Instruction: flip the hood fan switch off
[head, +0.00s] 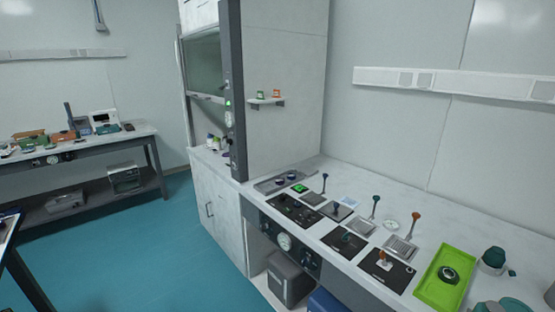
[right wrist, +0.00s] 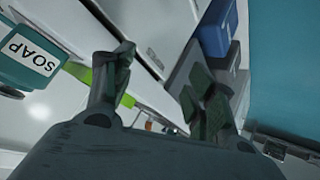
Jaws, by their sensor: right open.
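The fume hood (head: 285,60) stands in the middle of the head view. Its dark front post (head: 236,150) carries a small lit green spot (head: 228,104) and a round white dial (head: 228,119). The fan switch is too small to make out for certain, and its position cannot be read. My right gripper (right wrist: 160,90) shows only in the right wrist view. Its two fingers are spread apart with nothing between them, well away from the hood post. My left gripper is in neither view.
A bench (head: 335,178) right of the hood holds dark panels, upright-handled tools and a green tray (head: 438,291). A teal soap bottle (right wrist: 30,60) is left of the right gripper. A grey box (head: 287,280) and blue box (right wrist: 215,28) sit under the bench. Blue floor before the hood is clear.

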